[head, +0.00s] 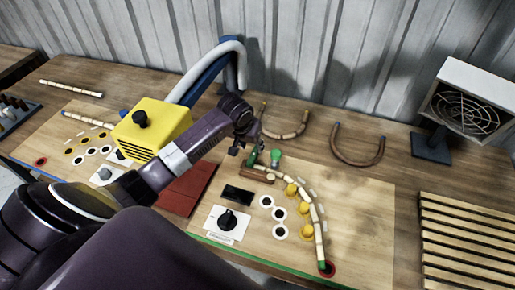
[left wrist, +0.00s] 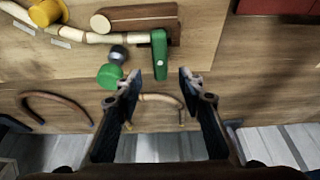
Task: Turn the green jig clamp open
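The green jig clamp, an upright-looking green bar (left wrist: 159,52), sits at the end of the pale rattan rod (left wrist: 75,38) in the left wrist view. In the head view it shows (head: 253,158) just by my gripper. A green round knob on a grey post (left wrist: 110,77) stands beside it; it also shows in the head view (head: 275,157). My left gripper (left wrist: 160,76) is open, its fingers spread either side of the clamp's near end, with nothing held. Whether they touch the clamp cannot be told. My right gripper is not in view.
A brown wooden block (head: 257,175) lies beside the clamp. Yellow pegs (head: 305,212) line the rod on the board. A black dial (head: 228,219) is at the board's front left. Bent rattan pieces (head: 357,148) lie behind. A heater (head: 466,93) and slatted rack (head: 467,235) are at right.

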